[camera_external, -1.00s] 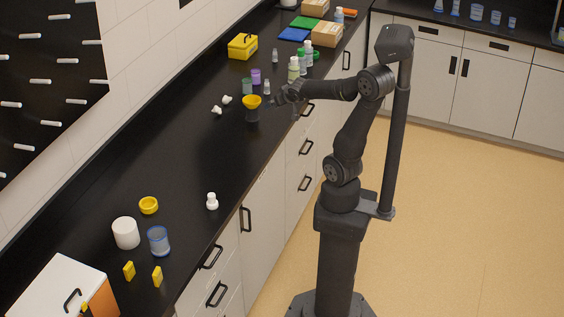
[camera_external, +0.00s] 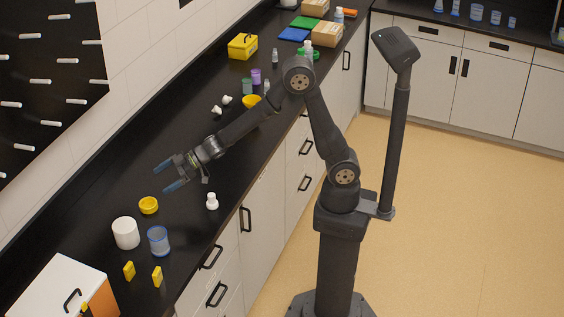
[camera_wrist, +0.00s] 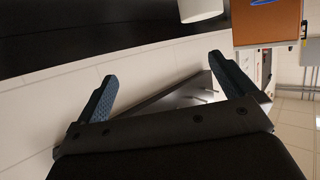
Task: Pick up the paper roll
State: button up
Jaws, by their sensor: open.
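The paper roll (camera_external: 126,233) is a white upright cylinder on the black counter, at the lower left of the external view. A white cylindrical shape at the top of the wrist view, partly cut off, looks like the same paper roll (camera_wrist: 200,8). My gripper (camera_external: 170,177) is open and empty, its blue fingers spread apart. It is above the counter, behind and to the right of the roll in the external view, clear of it. In the wrist view, my gripper (camera_wrist: 170,75) shows both fingers with nothing between them.
A yellow bowl (camera_external: 148,205) and a blue-rimmed clear cup (camera_external: 159,241) stand close to the roll. The counter's middle is mostly clear.

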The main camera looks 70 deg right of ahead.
jog(key=n+g+y, duration=0.2)
send_near(126, 224)
jog(key=x, duration=0.4)
jog(key=shift+s+a, duration=0.1)
jog(key=shift+a, duration=0.35)
jog(key=shift+w+d+x, duration=0.1)
jog(key=shift+w+x, duration=0.05)
jog(key=shift+x, duration=1.4)
jog(key=shift+w+d+x, duration=0.1)
jog(key=shift+w+x, duration=0.05)
jog(key=shift+x, duration=1.45)
jog(key=shift+f, duration=0.1)
jog(key=c, duration=1)
